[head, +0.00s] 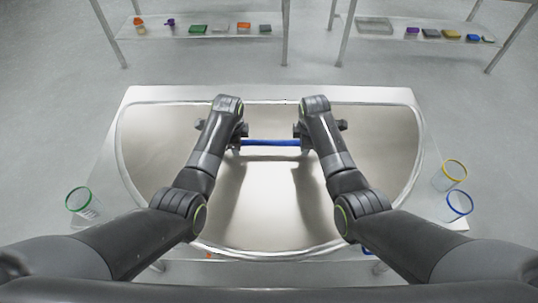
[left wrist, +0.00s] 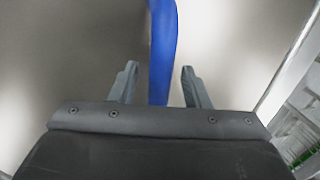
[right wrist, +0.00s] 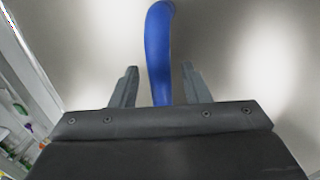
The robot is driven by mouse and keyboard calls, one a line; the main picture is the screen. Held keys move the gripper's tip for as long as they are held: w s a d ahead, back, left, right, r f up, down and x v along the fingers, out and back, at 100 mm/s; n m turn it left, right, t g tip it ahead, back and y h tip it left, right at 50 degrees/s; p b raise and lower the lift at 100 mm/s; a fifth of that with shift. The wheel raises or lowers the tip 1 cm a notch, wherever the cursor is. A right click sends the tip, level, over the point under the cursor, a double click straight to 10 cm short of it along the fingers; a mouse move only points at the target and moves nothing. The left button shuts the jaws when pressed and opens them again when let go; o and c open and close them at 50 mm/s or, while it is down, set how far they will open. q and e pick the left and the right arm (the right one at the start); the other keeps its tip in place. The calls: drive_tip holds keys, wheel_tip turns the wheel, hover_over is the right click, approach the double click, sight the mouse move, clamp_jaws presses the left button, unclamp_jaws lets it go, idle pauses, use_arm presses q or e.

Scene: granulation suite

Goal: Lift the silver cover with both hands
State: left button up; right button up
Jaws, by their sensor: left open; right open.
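The silver cover (head: 270,215) is a large, shiny, half-round plate lying on the table. A blue bar handle (head: 270,142) runs left to right near its far straight edge. My left gripper (head: 237,146) is at the left end of the handle. In the left wrist view its open fingers (left wrist: 158,85) stand on either side of the blue handle (left wrist: 162,50), with gaps visible. My right gripper (head: 304,146) is at the right end. In the right wrist view its open fingers (right wrist: 158,85) likewise straddle the handle (right wrist: 158,50). The handle's ends are partly hidden by my grippers in the head view.
A green-rimmed clear cup (head: 80,201) stands at the table's left. Yellow-rimmed (head: 453,171) and blue-rimmed (head: 458,204) cups stand at the right. Behind the table, a left shelf (head: 180,32) and a right shelf (head: 400,40) hold small items, with open floor between.

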use_arm(q)
drive_tip(key=shift+f, duration=0.15)
use_arm(e)
drive_tip(key=shift+f, duration=0.15)
use_arm(q)
clamp_jaws()
use_arm(e)
clamp_jaws()
drive_tip(key=shift+w, duration=0.1)
idle(1.0)
